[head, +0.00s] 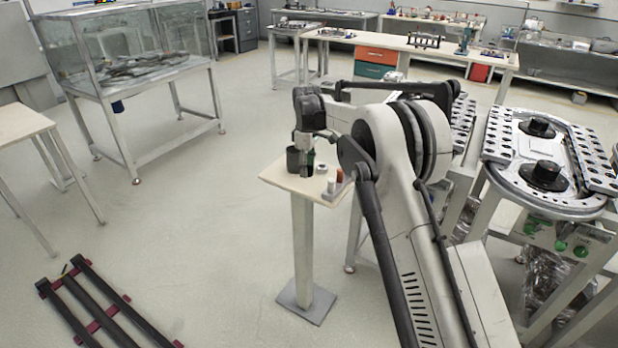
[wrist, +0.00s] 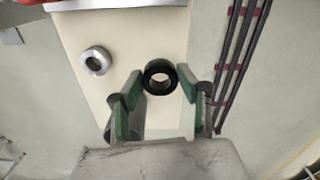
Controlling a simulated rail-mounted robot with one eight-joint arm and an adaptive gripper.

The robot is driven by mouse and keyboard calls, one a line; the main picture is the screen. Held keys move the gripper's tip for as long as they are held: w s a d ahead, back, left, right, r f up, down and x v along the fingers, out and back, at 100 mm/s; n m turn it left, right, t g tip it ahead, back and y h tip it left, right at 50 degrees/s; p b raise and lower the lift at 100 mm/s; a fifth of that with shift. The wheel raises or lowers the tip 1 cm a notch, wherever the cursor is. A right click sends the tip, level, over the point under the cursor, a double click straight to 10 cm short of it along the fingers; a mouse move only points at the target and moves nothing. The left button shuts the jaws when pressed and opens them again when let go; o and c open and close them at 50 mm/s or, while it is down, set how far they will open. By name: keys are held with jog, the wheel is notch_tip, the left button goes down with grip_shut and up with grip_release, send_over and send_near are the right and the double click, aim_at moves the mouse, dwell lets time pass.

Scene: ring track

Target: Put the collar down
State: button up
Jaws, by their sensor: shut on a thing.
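A black ring-shaped collar (wrist: 160,76) sits between the green-padded fingertips of my gripper (wrist: 160,86) in the wrist view, its round opening facing the camera. My gripper is shut on it. In the head view my gripper (head: 306,164) points down over the small pale table (head: 277,176); the collar cannot be made out clearly from the dark parts there. The tabletop (wrist: 125,30) lies below the collar in the wrist view. I cannot tell whether the collar touches it.
A silver ring (wrist: 96,60) lies on the tabletop, left of the collar in the wrist view. A small red thing (head: 339,175) is near the table's right side. Dark rails with red crossbars (head: 85,305) lie on the floor. A ring track (head: 545,175) stands at right.

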aim_at(309, 184)
jog(key=shift+w+d+f, duration=0.25)
jog(key=shift+w+f, duration=0.1)
jog(key=shift+w, duration=0.05)
jog(key=shift+f, duration=1.95)
jog(key=shift+f, duration=0.2)
jog(key=o, duration=1.3)
